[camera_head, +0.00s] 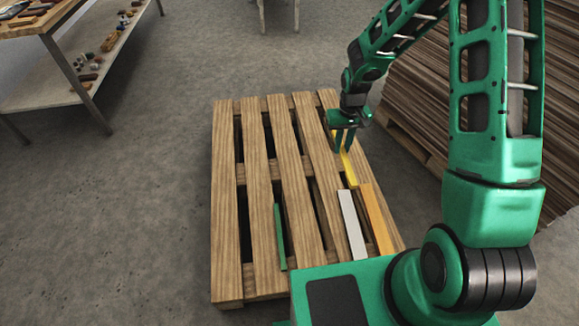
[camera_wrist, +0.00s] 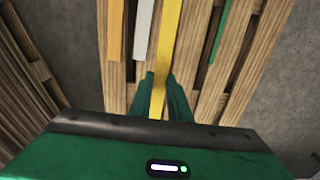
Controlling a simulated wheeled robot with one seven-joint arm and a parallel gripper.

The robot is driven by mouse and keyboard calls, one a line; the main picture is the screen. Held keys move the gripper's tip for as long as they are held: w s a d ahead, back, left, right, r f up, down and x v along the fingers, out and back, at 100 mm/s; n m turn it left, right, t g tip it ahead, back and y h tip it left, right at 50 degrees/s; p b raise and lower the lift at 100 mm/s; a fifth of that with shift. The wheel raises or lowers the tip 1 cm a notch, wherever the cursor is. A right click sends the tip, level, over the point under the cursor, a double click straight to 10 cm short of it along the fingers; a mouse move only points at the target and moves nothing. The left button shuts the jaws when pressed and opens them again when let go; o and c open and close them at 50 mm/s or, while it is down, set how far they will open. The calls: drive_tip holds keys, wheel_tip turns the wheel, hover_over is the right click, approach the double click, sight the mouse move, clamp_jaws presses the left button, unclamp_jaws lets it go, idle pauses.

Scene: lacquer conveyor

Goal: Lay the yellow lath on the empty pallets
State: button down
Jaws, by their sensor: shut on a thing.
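The yellow lath (camera_head: 348,168) is a thin bright strip at the right side of the wooden pallet (camera_head: 285,165). My gripper (camera_head: 345,143) is shut on the lath close to its far end. In the wrist view the lath (camera_wrist: 168,45) runs away from between my two green fingers (camera_wrist: 160,88). It is over the pallet slats (camera_wrist: 118,70); I cannot tell whether it touches them. An orange lath (camera_head: 377,218), a white lath (camera_head: 351,225) and a green lath (camera_head: 280,237) lie on the pallet's near part.
A tall stack of brown boards (camera_head: 425,95) stands to the right on a pallet. A workbench (camera_head: 30,25) with a lower shelf (camera_head: 85,75) holding small items is at the upper left. The grey floor (camera_head: 150,190) left of the pallet is clear.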

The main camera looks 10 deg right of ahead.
drive_tip(key=s+a+f, duration=0.4)
drive_tip(key=a+f, duration=0.1)
drive_tip(key=f, duration=0.4)
drive_tip(key=s+a+f, duration=0.4)
drive_tip(key=a+f, duration=0.1)
drive_tip(key=f, duration=0.3)
drive_tip(key=s+a+f, duration=0.4)
drive_tip(key=a+f, duration=0.1)
drive_tip(key=f, duration=0.4)
hover_over(326, 229)
wheel_tip(326, 229, down, 7)
drive_tip(key=shift+f, duration=2.05)
drive_tip(key=c, duration=1.7)
unclamp_jaws()
drive_tip(key=shift+f, duration=0.1)
drive_tip(key=shift+o, duration=0.2)
